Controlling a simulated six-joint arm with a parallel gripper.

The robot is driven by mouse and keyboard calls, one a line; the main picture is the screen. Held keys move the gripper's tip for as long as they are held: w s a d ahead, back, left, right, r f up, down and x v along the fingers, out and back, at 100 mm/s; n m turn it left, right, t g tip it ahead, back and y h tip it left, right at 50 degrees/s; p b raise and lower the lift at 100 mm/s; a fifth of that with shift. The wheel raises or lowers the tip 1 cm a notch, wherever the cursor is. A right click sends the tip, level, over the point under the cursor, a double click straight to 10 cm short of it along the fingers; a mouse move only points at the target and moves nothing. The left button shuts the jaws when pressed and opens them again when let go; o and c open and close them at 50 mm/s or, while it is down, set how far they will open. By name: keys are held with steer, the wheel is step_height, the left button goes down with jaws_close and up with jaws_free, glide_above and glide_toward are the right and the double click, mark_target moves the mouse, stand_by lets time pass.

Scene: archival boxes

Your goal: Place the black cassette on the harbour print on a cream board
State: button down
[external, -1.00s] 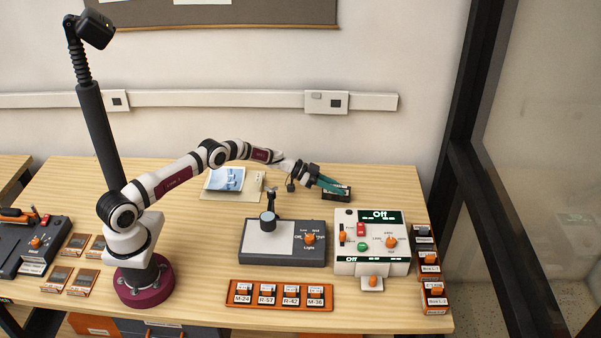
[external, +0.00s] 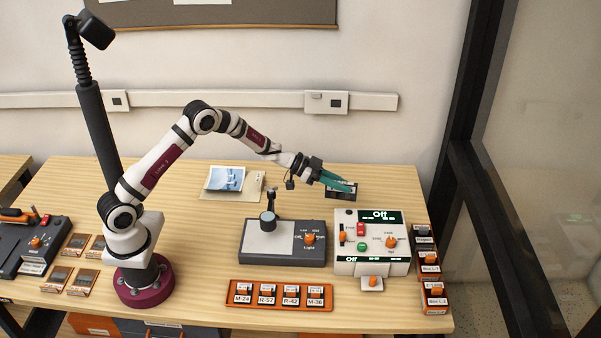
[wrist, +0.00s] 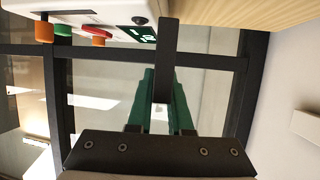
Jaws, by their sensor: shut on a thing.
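The black cassette (external: 343,194) is at the back right of the table in the external view, partly hidden by my gripper. My gripper (external: 345,185) has green fingers shut on it. In the wrist view, the cassette (wrist: 168,55) shows as a dark upright bar between the fingertips of my gripper (wrist: 164,95). In the external view the cassette looks close above the tabletop; the exact gap is hard to tell. The harbour print (external: 226,178), a blue picture with a pale border, lies on the cream board (external: 252,190) at the back, left of my gripper.
A grey device with a stalk (external: 268,245) and a white control box (external: 372,240) stand in front of my gripper. An orange rack of labelled cassettes (external: 279,295) lies at the front. Small boxes (external: 432,265) line the right edge. Bare table lies between board and gripper.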

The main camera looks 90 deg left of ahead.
steer(key=s+a+y, duration=0.1)
steer(key=s+a, duration=0.6)
steer(key=s, duration=0.6)
steer(key=n+y, duration=0.1)
steer(key=n, duration=0.1)
glide_above(230, 185)
step_height(230, 185, down, 10)
steer(key=shift+d+r, duration=0.1)
steer(key=shift+r, duration=0.05)
steer(key=shift+f, duration=0.35)
steer(key=c, duration=0.8)
jaws_free()
steer(key=shift+f, duration=0.1)
steer(key=shift+c, duration=0.2)
